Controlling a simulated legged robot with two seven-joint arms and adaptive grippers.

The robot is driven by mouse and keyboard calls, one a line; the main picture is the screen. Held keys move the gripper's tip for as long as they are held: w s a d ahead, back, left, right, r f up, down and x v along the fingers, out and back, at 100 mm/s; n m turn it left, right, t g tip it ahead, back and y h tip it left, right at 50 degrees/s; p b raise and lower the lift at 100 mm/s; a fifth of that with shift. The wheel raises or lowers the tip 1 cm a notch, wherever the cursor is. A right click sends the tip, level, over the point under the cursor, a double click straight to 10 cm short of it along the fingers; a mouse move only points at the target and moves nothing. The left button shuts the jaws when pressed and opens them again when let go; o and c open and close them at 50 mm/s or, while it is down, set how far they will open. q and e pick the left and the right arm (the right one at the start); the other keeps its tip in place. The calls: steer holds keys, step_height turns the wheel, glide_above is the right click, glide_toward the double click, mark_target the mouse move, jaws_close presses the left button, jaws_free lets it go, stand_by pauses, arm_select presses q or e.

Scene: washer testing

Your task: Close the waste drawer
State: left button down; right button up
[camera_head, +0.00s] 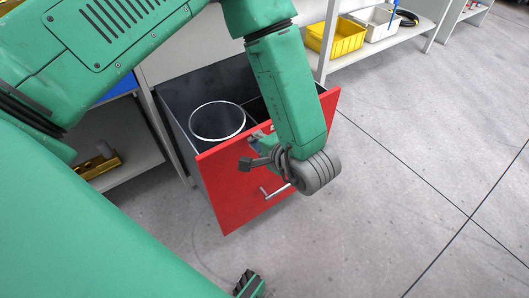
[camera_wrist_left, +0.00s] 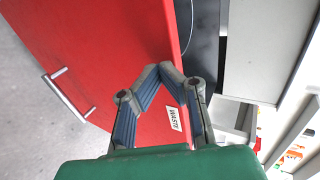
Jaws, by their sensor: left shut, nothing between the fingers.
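The waste drawer stands open, with a red front (camera_head: 226,196) and a dark inside that holds a round bin with a pale rim (camera_head: 217,121). A metal bar handle (camera_head: 277,190) is on the red front. In the left wrist view, the red front (camera_wrist_left: 105,45) carries a white "WASTE" label (camera_wrist_left: 173,118) and the handle (camera_wrist_left: 68,93). My left gripper (camera_wrist_left: 160,72) is shut and empty, with its fingertips over the red front near its upper edge. In the head view, my left wrist hides part of the front. I cannot tell whether the fingers touch it. My right gripper is not seen.
A shelf at the upper right holds a yellow bin (camera_head: 336,37) and a white bin (camera_head: 374,23). A lower shelf (camera_head: 125,150) left of the drawer holds a brass-coloured part (camera_head: 97,164). The grey floor (camera_head: 400,170) in front and to the right is clear.

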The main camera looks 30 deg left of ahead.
arm_select(q)
steer(key=shift+a, duration=0.25)
steer(key=shift+w, duration=0.1)
steer(key=w+a+p, duration=0.2)
steer(key=w+a, duration=0.2)
steer(key=a, duration=0.6)
steer(key=w+a+p, duration=0.3)
steer(key=w+a, duration=0.1)
steer(key=a, duration=0.6)
steer(key=w+a+p, duration=0.3)
steer(key=w+a, duration=0.1)
steer(key=a, duration=0.6)
steer(key=shift+w+a, duration=0.15)
steer(key=shift+w, duration=0.1)
steer(key=shift+r, duration=0.2)
steer(key=shift+a+f, duration=0.1)
